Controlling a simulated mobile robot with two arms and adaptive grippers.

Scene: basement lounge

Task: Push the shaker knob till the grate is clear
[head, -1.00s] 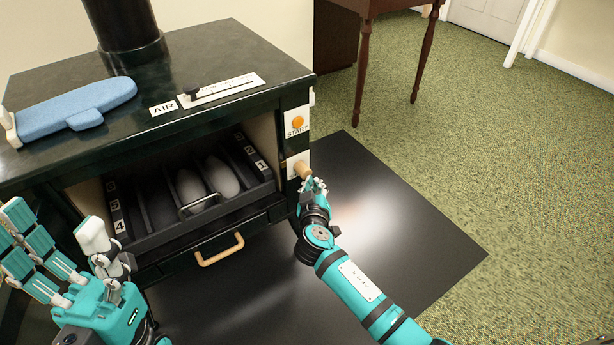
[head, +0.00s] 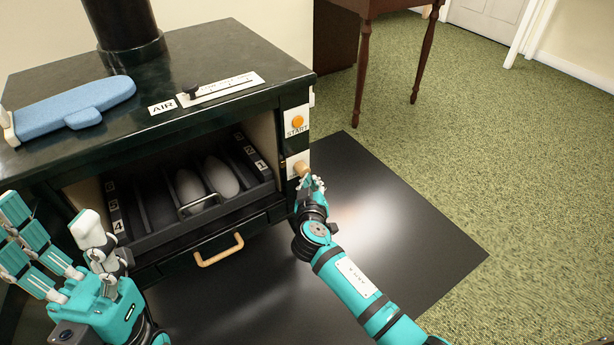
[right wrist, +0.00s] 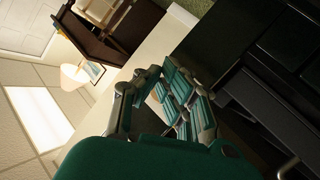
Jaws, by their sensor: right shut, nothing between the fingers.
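The wooden shaker knob (head: 301,168) sticks out from a white plate on the stove's right front post, below the orange START button (head: 297,122). My right gripper (head: 315,184) is shut and empty, its fingertips at the knob; I cannot tell whether they touch it. Inside the stove opening, a dark slotted tray (head: 150,240) with numbered sides holds two grey oval lumps (head: 221,177). I cannot make out a separate grate. My left gripper (head: 50,235) is open and empty at the lower left.
The black stove (head: 220,50) has an AIR slider (head: 190,92) on top and a blue padded object (head: 75,102) at the left. A drawer with a wooden handle (head: 218,250) is below. A dark floor mat (head: 400,235) and green carpet (head: 520,140) lie clear on the right.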

